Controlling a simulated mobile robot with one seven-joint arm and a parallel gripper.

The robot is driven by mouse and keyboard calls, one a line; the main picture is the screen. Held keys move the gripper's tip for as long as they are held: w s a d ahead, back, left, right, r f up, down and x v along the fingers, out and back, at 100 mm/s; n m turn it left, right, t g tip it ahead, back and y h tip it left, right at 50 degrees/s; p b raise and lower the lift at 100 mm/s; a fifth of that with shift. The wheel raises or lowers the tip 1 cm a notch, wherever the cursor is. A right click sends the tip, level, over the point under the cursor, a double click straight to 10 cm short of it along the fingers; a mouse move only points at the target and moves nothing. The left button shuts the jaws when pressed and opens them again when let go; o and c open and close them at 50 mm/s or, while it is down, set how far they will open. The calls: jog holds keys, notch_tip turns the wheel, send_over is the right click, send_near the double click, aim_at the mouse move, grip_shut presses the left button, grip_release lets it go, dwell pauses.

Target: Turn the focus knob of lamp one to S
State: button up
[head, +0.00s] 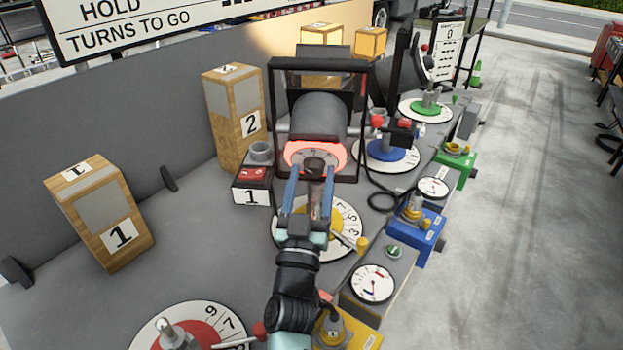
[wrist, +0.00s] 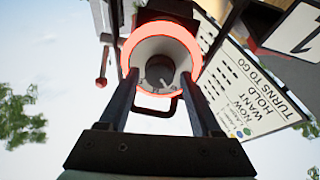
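Lamp one (head: 318,112) is a grey drum in a black yoke, with a glowing red ring around its near face. The focus knob (head: 314,164) is a small dark knob in the middle of that face; a pale dial surrounds it. The knob also shows inside the red ring in the wrist view (wrist: 159,72). My gripper (head: 309,178) is in front of this face, its two fingers apart on either side of the knob's line. In the wrist view my gripper (wrist: 159,78) is open, with a gap between each finger and the knob. The dial's letters are too small to read.
A red-topped box marked 1 (head: 252,189) stands left of the lamp. A yellow-centred numbered dial (head: 345,222) lies under my gripper. Wooden blocks marked 1 (head: 100,215) and 2 (head: 232,115) stand left. A board (head: 150,25) is at the back. Other lamps stand right.

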grip_shut()
jog(key=shift+m, duration=0.4)
jog(key=m, duration=0.3)
jog(key=shift+m, duration=0.4)
jog(key=m, duration=0.4)
jog(key=shift+m+g, duration=0.3)
jog(key=m, duration=0.4)
jog(key=shift+d+m, duration=0.15)
jog(key=shift+m, duration=2.15)
jog(key=shift+y, duration=0.3)
